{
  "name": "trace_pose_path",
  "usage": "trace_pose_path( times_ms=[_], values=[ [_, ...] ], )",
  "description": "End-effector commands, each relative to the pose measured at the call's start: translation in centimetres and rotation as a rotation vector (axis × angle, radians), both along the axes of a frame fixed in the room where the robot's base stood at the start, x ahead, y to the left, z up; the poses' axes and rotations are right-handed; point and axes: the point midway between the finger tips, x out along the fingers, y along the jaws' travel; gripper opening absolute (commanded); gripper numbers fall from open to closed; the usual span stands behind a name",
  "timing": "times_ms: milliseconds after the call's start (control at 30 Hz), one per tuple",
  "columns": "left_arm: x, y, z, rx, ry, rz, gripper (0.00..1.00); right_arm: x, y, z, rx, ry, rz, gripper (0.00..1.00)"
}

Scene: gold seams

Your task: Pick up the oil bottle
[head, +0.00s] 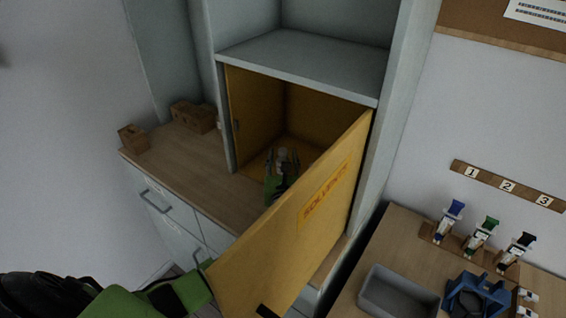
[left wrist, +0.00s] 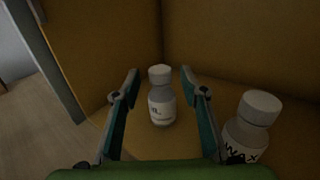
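The oil bottle (left wrist: 162,105) is a small white bottle with a white cap; its label is only partly legible. It stands upright inside the yellow cabinet and shows small in the head view (head: 282,154). My left gripper (head: 278,157) reaches into the cabinet. In the left wrist view its two fingers (left wrist: 160,74) are spread on either side of the bottle, with visible gaps, so it is open and empty. Whether the bottle is fully between the fingertips I cannot tell. My right gripper is not in view.
A second white bottle marked WAX (left wrist: 252,125) stands to the right, close to the right finger. The yellow cabinet door (head: 300,225), marked SOLVENT, hangs open beside my left arm. Wooden blocks (head: 193,117) lie on the counter (head: 178,160). A grey bin (head: 398,292) is on the right table.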

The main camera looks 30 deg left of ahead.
Motion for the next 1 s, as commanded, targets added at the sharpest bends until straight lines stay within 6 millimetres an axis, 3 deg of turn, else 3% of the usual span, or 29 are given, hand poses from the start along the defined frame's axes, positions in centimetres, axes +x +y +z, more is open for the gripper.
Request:
trace_pose_path(
  times_ms=[133, 267, 300, 667, 1000],
  values=[
    [0.0, 0.0, 0.0, 0.0, 0.0, 0.0, 0.37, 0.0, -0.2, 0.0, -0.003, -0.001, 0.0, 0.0],
    [0.0, 0.0, 0.0, 0.0, 0.0, 0.0, 0.03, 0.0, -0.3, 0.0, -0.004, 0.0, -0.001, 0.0],
    [0.0, 0.0, 0.0, 0.0, 0.0, 0.0, 0.0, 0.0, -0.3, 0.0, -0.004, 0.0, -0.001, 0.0],
    [0.0, 0.0, 0.6, 0.0, -0.002, 0.0, 0.0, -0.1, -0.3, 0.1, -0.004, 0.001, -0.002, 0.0],
    [0.0, -0.1, 7.0, 0.0, -0.006, -0.001, 0.0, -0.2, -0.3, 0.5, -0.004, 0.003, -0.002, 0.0]
  ],
)
